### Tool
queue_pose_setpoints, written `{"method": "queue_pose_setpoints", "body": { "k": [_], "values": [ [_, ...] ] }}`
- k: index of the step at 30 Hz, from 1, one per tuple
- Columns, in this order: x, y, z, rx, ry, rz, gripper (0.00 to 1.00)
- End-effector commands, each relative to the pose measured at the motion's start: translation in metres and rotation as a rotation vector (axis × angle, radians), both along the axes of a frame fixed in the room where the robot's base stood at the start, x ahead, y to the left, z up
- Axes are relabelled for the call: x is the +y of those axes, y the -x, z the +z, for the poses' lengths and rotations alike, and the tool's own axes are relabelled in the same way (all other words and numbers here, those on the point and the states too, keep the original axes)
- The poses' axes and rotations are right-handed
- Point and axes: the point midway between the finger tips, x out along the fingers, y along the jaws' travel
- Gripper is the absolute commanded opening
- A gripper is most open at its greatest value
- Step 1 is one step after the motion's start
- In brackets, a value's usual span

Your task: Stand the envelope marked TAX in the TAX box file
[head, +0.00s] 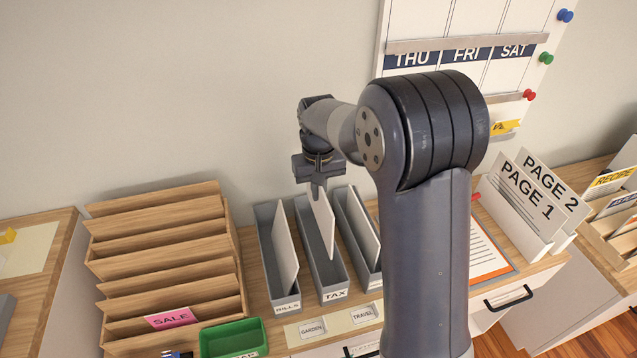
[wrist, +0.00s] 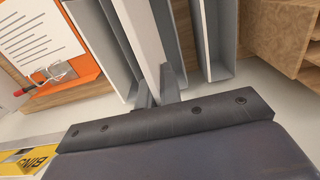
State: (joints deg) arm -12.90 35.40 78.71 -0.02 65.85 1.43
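My gripper (head: 318,187) points down over the back part of the TAX box file (head: 334,295), a grey open-topped box with a TAX label on its front. It is shut on the top of a thin white envelope (head: 322,222). The envelope is roughly upright, its lower part within the box's outline and its upper part above the rim. The wrist view shows the envelope (wrist: 146,35) between the two fingers (wrist: 157,88). Its marking is not visible. I cannot tell if its bottom edge touches the box floor.
The BILLS box file (head: 287,305) stands close on the left and another grey box file (head: 371,281) on the right, each holding a white envelope. A wooden sorter (head: 165,255) and green tray (head: 233,338) are at left. Page boards (head: 524,200) stand at right.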

Motion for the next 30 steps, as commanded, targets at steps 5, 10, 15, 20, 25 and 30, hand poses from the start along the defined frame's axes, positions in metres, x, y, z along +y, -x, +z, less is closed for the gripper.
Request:
{"method": "queue_pose_setpoints", "body": {
  "k": [5,10,15,20,25,30],
  "values": [
    [0.0,0.0,-0.023,0.001,0.0,0.0,0.0],
    [0.0,0.0,-0.04,0.0,0.0,0.0,0.0],
    [0.0,0.0,-0.056,0.001,0.0,0.0,0.0],
    [0.0,0.0,-0.073,0.001,0.0,0.0,0.0],
    [0.0,0.0,-0.09,0.002,0.0,0.0,0.0],
    [0.0,0.0,-0.107,0.001,0.0,0.0,0.0]
  ]
}}
